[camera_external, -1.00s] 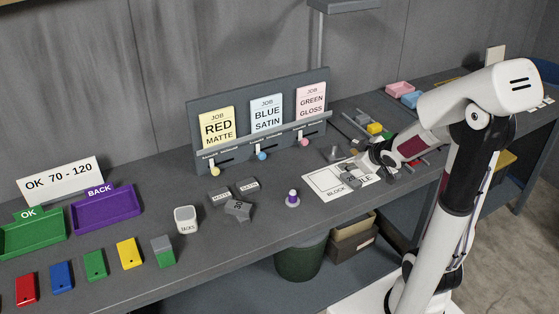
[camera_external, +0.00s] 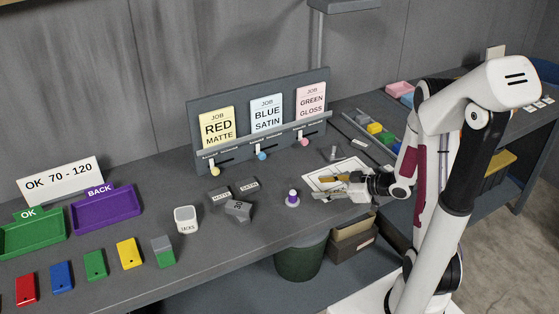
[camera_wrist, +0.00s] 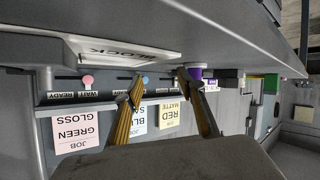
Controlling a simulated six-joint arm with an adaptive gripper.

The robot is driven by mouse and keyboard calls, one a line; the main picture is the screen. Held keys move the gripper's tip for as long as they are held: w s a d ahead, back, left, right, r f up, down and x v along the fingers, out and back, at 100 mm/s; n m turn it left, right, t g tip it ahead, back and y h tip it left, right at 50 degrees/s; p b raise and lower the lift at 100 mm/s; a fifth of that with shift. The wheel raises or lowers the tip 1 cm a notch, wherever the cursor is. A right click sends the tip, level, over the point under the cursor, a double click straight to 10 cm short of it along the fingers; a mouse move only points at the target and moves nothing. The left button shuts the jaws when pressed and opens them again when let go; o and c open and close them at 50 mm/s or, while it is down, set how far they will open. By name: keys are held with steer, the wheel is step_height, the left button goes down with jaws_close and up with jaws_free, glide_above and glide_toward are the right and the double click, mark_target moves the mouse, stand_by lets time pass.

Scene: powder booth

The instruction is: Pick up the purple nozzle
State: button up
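Grey blocks (camera_external: 238,210) and a white jacks cup (camera_external: 186,219) lie left of the nozzle. The job-card rack (camera_external: 262,120) stands behind. The white sheet (camera_external: 322,170) lies under my gripper. Colored blocks (camera_external: 375,128) sit farther right. The bench's front edge is close to the nozzle.

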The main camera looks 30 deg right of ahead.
mark_target(298, 201)
steer(key=shift+s+a+f+y, duration=0.15)
steer(key=shift+s+a+y, duration=0.3)
steer(key=shift+a+y, duration=0.1)
steer(key=shift+s+a+f+y, duration=0.15)
steer(key=shift+s+a+y, duration=0.3)
steer(key=shift+a+y, duration=0.1)
steer(key=shift+s+a+r+t+y, duration=0.2)
steer(key=shift+s+a+y, duration=0.15)
steer(key=shift+s+y, duration=0.2)
steer(key=shift+s+a+r+t+y, duration=0.2)
steer(key=shift+s+a+y, duration=0.15)
steer(key=shift+y, duration=0.3)
steer(key=shift+x, duration=1.2)
steer(key=shift+w+a+f, duration=0.1)
steer(key=shift+a, duration=0.05)
steer(key=shift+x, duration=2.45)
steer(key=shift+a+f, duration=0.1)
jaws_close()
